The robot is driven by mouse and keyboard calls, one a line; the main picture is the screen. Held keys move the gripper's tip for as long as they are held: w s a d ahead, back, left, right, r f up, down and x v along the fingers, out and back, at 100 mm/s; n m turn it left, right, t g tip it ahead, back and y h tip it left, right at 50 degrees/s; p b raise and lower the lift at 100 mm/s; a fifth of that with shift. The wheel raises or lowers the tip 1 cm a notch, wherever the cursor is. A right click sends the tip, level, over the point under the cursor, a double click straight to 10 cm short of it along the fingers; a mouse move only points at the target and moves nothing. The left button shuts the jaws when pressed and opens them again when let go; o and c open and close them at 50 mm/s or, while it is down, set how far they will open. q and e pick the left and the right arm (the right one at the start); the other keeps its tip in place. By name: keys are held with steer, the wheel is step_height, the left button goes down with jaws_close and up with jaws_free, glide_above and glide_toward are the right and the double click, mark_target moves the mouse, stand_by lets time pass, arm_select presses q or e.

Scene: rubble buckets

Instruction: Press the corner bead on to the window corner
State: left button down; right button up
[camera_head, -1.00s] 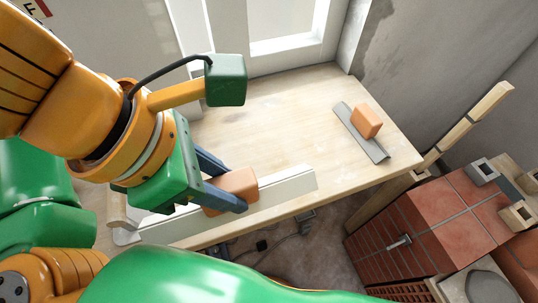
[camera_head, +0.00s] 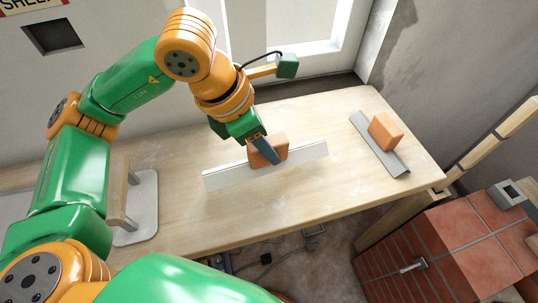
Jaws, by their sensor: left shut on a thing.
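The white corner bead (camera_head: 225,177) is a long strip with an orange-brown grip block (camera_head: 282,144) at its middle. My left gripper (camera_head: 266,150) is shut on the block and holds the bead over the wooden table; whether it touches the top I cannot tell. The white window frame (camera_head: 345,30) stands behind the table at the top, apart from the bead. Which of its edges is the window corner I cannot tell. My right gripper is out of view.
A grey angle strip with an orange block (camera_head: 385,130) lies on the table (camera_head: 330,195) at the right. A plastering float (camera_head: 146,190) lies at the left. Red bricks (camera_head: 455,225) are stacked below right. The table's middle is mostly clear.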

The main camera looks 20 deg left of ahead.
arm_select(q)
steer(key=f, duration=0.1)
steer(key=f+b, duration=0.2)
steer(key=shift+w+a+f, duration=0.1)
steer(key=shift+w+f, duration=0.15)
steer(key=shift+f, duration=0.15)
steer(key=shift+w+r, duration=0.1)
steer(key=shift+r, duration=0.05)
steer(key=shift+f+b, duration=0.2)
steer(key=shift+b, duration=0.15)
steer(key=c, duration=0.5)
jaws_free()
steer(key=shift+r+p, duration=0.3)
steer(key=shift+p, duration=0.35)
steer(key=b+v, duration=0.1)
steer(key=v, duration=0.2)
steer(key=b+v, duration=0.1)
steer(key=v, duration=0.2)
steer(key=shift+s+r, duration=0.25)
steer(key=shift+s, duration=0.05)
steer(key=shift+a, duration=0.1)
